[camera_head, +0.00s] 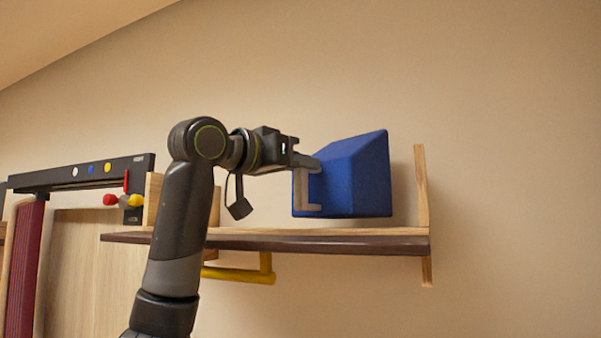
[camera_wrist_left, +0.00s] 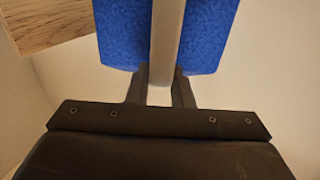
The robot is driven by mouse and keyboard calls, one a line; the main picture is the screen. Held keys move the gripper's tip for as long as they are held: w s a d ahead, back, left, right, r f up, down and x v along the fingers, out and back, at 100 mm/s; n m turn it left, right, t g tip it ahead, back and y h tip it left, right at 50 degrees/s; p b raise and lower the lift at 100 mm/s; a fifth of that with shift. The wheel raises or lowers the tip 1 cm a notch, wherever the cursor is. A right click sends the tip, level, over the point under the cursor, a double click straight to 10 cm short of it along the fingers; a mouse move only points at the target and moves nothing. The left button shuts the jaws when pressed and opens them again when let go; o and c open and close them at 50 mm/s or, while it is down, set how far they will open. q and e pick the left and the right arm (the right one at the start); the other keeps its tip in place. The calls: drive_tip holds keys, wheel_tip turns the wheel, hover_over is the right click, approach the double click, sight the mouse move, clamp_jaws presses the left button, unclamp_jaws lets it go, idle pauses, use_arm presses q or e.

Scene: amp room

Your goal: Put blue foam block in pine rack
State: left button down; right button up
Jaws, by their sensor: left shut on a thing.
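The blue foam block (camera_head: 355,178) is a wedge-like piece with a slanted top. My left gripper (camera_head: 310,190) is shut on its left side, and the arm reaches in from the left. The pine rack (camera_head: 421,190) is a wall shelf with upright end boards and a dark front edge. The block is above the shelf's right part, left of the right end board, with a thin gap below it. In the left wrist view, the blue block (camera_wrist_left: 122,35) lies behind a grey finger (camera_wrist_left: 166,45). My right gripper is not in view.
A yellow bar (camera_head: 240,274) hangs under the shelf. At left are a black panel (camera_head: 85,172) with coloured knobs and dark red cloth (camera_head: 24,270). A wooden piece (camera_wrist_left: 45,22) shows at the wrist view's upper left. The wall above the shelf is bare.

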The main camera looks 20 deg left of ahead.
use_arm(q)
drive_tip(key=shift+s+a+f, duration=0.1)
drive_tip(key=shift+a+f, duration=0.1)
drive_tip(key=shift+f, duration=0.5)
drive_tip(key=shift+w+f, duration=0.2)
drive_tip(key=shift+f, duration=0.05)
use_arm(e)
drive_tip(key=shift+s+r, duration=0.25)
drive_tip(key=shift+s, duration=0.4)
use_arm(q)
drive_tip(key=shift+d, duration=0.1)
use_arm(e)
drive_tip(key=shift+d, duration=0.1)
use_arm(q)
drive_tip(key=c, duration=1.3)
unclamp_jaws()
drive_tip(key=shift+s, duration=0.15)
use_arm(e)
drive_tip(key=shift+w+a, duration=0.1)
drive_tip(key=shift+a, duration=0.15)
